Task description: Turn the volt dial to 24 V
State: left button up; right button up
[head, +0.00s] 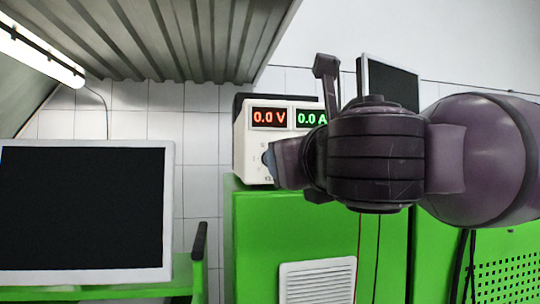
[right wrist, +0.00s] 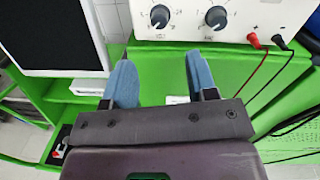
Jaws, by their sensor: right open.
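The white power supply (head: 243,150) stands on a green cabinet; its red display (head: 268,118) reads 0.0 V and its green display (head: 311,118) reads 0.0 A. In the right wrist view its front has two dark knobs, a left knob (right wrist: 160,16) and a right knob (right wrist: 216,17); I cannot read their labels. My right gripper (right wrist: 160,62) is open and empty, with its blue fingers apart below the knobs and touching neither. In the head view the right gripper (head: 269,158) is in front of the supply and hides the knobs. My left gripper is not in view.
The green cabinet (head: 255,225) has a white vent (head: 318,282). Red and black leads plug into the supply, by a red plug (right wrist: 254,41) right of the knobs. A monitor (head: 85,210) stands at the left. A corrugated shelf (head: 190,40) hangs above.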

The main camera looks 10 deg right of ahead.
jog(key=w+p, duration=0.2)
jog(key=w, duration=0.8)
jog(key=shift+w+a, duration=0.15)
jog(key=shift+a, duration=0.15)
jog(key=shift+f, duration=0.1)
jog(key=c, duration=0.9)
